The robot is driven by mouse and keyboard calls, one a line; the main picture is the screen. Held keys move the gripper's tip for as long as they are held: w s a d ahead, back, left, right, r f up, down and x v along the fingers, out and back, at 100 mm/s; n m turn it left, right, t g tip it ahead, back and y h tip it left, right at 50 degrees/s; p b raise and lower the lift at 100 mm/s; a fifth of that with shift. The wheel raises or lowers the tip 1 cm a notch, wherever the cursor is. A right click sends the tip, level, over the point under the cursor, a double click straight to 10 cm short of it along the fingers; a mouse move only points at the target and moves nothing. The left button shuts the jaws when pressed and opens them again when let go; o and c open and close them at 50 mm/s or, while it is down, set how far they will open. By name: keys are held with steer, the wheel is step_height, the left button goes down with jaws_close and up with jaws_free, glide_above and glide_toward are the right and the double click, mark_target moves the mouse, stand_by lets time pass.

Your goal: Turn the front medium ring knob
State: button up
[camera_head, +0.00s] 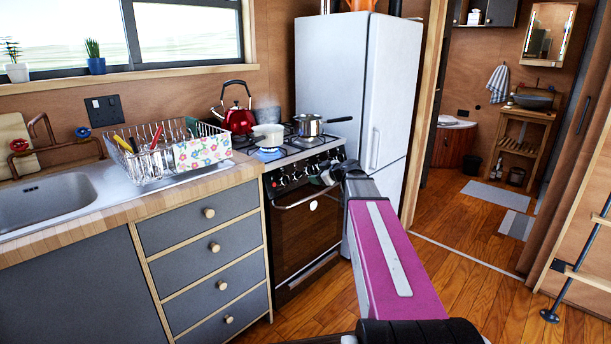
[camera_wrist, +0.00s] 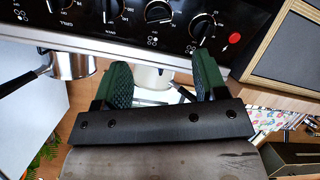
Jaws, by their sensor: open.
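The stove (camera_head: 305,215) has a row of dark round knobs along its front panel (camera_head: 300,173). In the wrist view the panel appears upside down, with several black knobs, including one knob (camera_wrist: 158,12) just above the gap between my fingertips and another knob (camera_wrist: 201,25) above the right finger. I cannot tell which is the front medium ring knob. My gripper (camera_wrist: 162,58) is open and empty, its green fingers apart and close to the panel, with no knob visibly between them. In the head view my gripper (camera_head: 326,176) is in front of the panel's right part.
A saucepan (camera_head: 309,125), a white pot (camera_head: 268,134) over a blue flame (camera_head: 268,154) and a red kettle (camera_head: 238,119) stand on the hob. A red button (camera_wrist: 234,38) is near the knobs.

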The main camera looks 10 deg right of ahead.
mark_target(302, 174)
steer(key=x, duration=1)
steer(key=shift+w+a, duration=0.1)
steer(key=shift+w, duration=0.2)
steer(key=shift+c, duration=0.4)
steer(key=c, duration=0.9)
